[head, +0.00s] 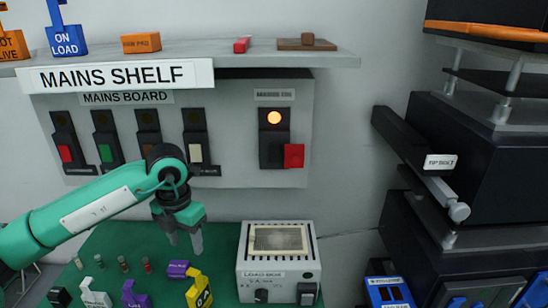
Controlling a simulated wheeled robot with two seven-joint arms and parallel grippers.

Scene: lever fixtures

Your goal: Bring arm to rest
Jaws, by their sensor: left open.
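My left arm comes in from the left, teal with dark joints. Its left gripper (185,241) points down, open and empty, with its two grey fingers apart. It hangs in front of the lower edge of the mains board (230,150) and above the green mat (215,262). No object shows between the fingers. The load box (279,232) stands to the right of the gripper, apart from it. My right gripper is not in view.
The mains board carries several levers and a lit amber lamp (274,118) above a red handle (293,156). A shelf (345,58) juts out above. Below the gripper are a purple piece (178,268) and a yellow tag (199,290). Dark equipment (495,180) stands at right.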

